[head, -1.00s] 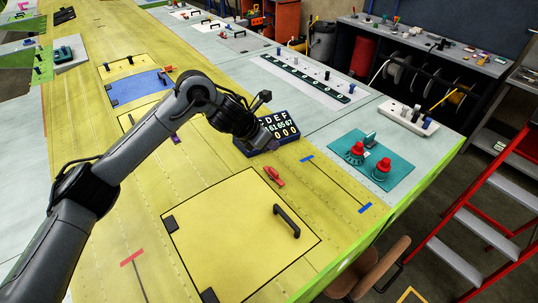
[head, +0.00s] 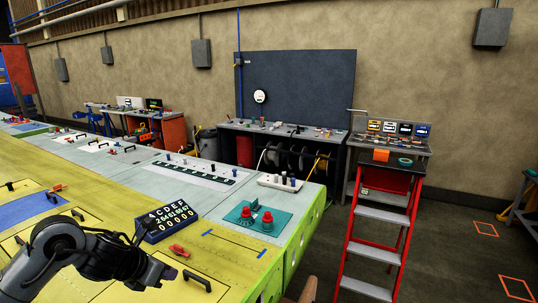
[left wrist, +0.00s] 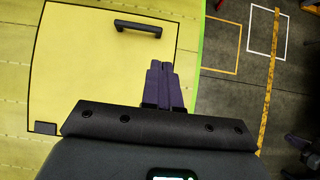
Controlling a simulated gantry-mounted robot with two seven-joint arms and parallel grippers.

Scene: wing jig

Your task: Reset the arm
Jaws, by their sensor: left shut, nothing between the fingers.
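My left arm comes in from the lower left in the head view. Its gripper (head: 168,272) hangs over the yellow wing surface (head: 110,211), close to a black handle (head: 197,281). In the left wrist view the purple fingers (left wrist: 161,85) are together with nothing between them. They are above the right part of a yellow hatch panel (left wrist: 100,70), below its black handle (left wrist: 138,27) in the picture.
A red step ladder (head: 378,235) stands on the floor to the right.

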